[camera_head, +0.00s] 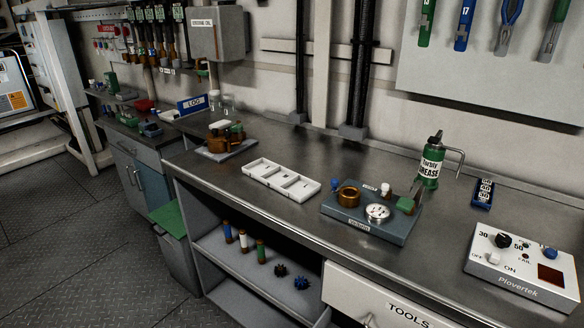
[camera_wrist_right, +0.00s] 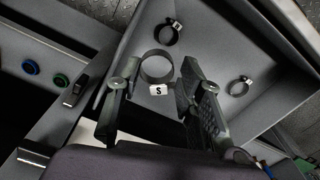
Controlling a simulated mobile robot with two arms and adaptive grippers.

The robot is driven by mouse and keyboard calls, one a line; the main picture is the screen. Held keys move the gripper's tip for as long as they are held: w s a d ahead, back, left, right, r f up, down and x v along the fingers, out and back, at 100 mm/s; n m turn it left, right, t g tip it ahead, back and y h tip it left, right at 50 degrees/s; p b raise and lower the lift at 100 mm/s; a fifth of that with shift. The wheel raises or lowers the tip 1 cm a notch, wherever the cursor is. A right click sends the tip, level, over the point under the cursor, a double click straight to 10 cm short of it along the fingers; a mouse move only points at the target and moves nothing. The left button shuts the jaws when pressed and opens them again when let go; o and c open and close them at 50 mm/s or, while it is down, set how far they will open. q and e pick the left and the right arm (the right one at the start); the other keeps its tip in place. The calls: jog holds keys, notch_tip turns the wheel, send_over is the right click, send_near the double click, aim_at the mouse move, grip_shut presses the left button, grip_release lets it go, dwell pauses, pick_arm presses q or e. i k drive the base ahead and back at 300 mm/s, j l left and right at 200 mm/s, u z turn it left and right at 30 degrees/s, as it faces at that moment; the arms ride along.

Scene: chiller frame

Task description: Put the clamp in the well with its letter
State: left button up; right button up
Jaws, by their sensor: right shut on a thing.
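In the right wrist view, a dark ring-shaped clamp (camera_wrist_right: 157,66) carries a white tag (camera_wrist_right: 158,89) marked "S". My right gripper (camera_wrist_right: 156,84) is shut on this clamp, with a finger on either side. Two more dark clamps with small white tags lie apart on a grey surface beyond: an upper one (camera_wrist_right: 170,35) and a right one (camera_wrist_right: 239,87). Their letters are too small to read. In the head view, a white tray (camera_head: 249,177) with several wells lies on the workbench. Its letters are not readable. Neither gripper shows in the head view.
Right of the tray stands a blue-grey fixture (camera_head: 369,227) with a brass ring. Beyond are a green grease can (camera_head: 430,165) and a white control box (camera_head: 522,268). A brown device (camera_head: 222,137) stands left of the tray. Bare bench lies in front of the tray.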

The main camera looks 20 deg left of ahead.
aim_at(261, 170)
jog(key=i+j+z, duration=0.2)
jog(key=j, duration=0.5)
jog(key=j+z, duration=0.2)
jog(key=j, duration=0.5)
jog(key=i+j+z, duration=0.2)
jog(key=j, duration=0.6)
jog(key=k+l, duration=0.05)
jog(key=k, duration=0.05)
